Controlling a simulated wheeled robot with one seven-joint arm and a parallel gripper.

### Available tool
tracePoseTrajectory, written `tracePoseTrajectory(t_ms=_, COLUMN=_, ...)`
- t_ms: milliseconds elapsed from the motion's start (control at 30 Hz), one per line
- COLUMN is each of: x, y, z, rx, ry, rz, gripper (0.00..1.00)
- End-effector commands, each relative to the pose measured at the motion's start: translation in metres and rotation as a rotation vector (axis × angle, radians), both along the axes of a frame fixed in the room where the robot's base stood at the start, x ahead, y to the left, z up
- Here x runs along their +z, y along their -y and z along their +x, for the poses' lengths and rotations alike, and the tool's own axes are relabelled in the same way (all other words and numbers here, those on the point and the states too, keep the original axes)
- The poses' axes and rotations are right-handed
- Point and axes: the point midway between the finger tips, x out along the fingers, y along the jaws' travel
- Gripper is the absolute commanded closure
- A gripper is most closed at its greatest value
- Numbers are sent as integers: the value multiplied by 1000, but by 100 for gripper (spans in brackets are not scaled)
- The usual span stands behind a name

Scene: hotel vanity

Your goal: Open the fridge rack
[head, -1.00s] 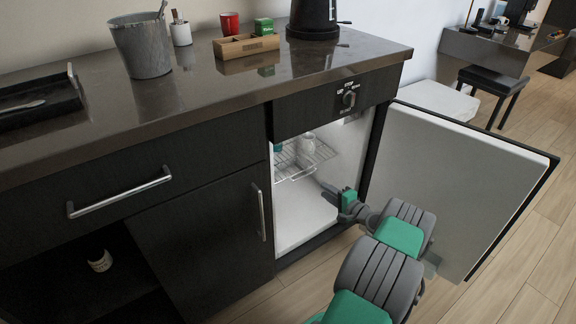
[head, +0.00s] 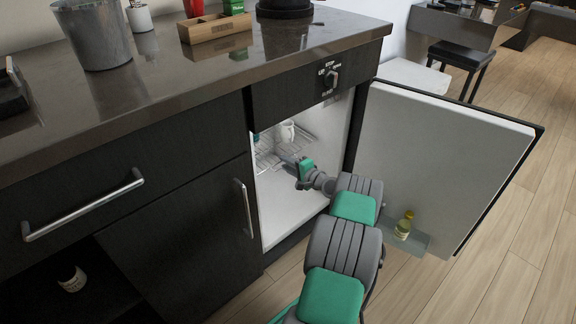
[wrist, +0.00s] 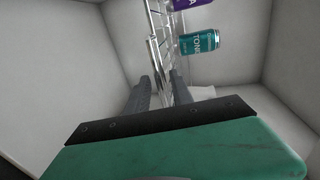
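The fridge stands open under the counter, with its white door (head: 440,150) swung wide to the right. The wire fridge rack (head: 266,160) is inside in the upper part, holding a white cup (head: 286,132). My gripper (head: 284,155) reaches inside at the rack's front edge. In the wrist view, the fingers of my gripper (wrist: 162,88) are apart, with the front bar of the rack (wrist: 155,58) running between them. I cannot tell whether they touch it. A teal tonic can (wrist: 199,41) and a purple can (wrist: 190,3) are on the rack.
A small bottle (head: 403,225) stands on the low door shelf. A cabinet door with a vertical handle (head: 244,208) is left of the fridge. The counter (head: 180,75) holds a metal bucket (head: 93,35) and a wooden box (head: 216,33).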

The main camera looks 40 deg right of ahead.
Motion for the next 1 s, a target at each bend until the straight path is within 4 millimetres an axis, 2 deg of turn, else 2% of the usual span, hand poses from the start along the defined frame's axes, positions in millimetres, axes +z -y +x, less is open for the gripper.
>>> tracePoseTrajectory(t_ms=67, x=0, y=0, z=0, rx=-1, ry=0, rz=0, gripper=72)
tracePoseTrajectory(t_ms=400, x=-1, y=2, z=-2, rx=-3, ry=-2, rz=0, gripper=100)
tracePoseTrajectory(t_ms=1000, x=-5, y=3, z=-4, rx=-8, ry=-8, rz=2, gripper=100)
